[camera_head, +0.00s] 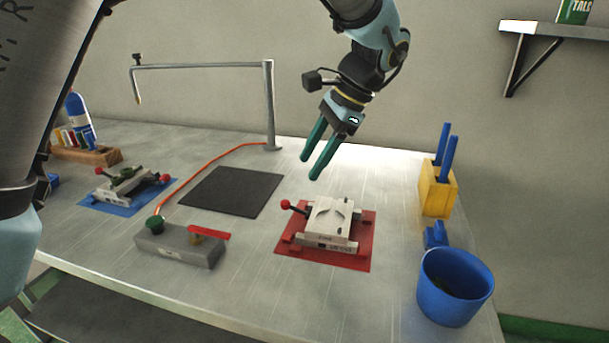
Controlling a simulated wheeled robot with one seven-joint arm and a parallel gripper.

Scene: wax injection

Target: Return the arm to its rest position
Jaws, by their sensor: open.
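My gripper (318,157) hangs at the upper middle of the head camera view, its two teal fingers parted and pointing down-left. Nothing is between them. It is in the air above the back part of the metal table, apart from everything on it. My arm comes down from the top of the view to the gripper.
The table (330,300) holds a mould on a red mat (350,261), another on a blue mat (95,206), a dark pad (233,190), a grey box (178,243) and a blue bucket (455,287). A metal post (270,105) stands left of my gripper.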

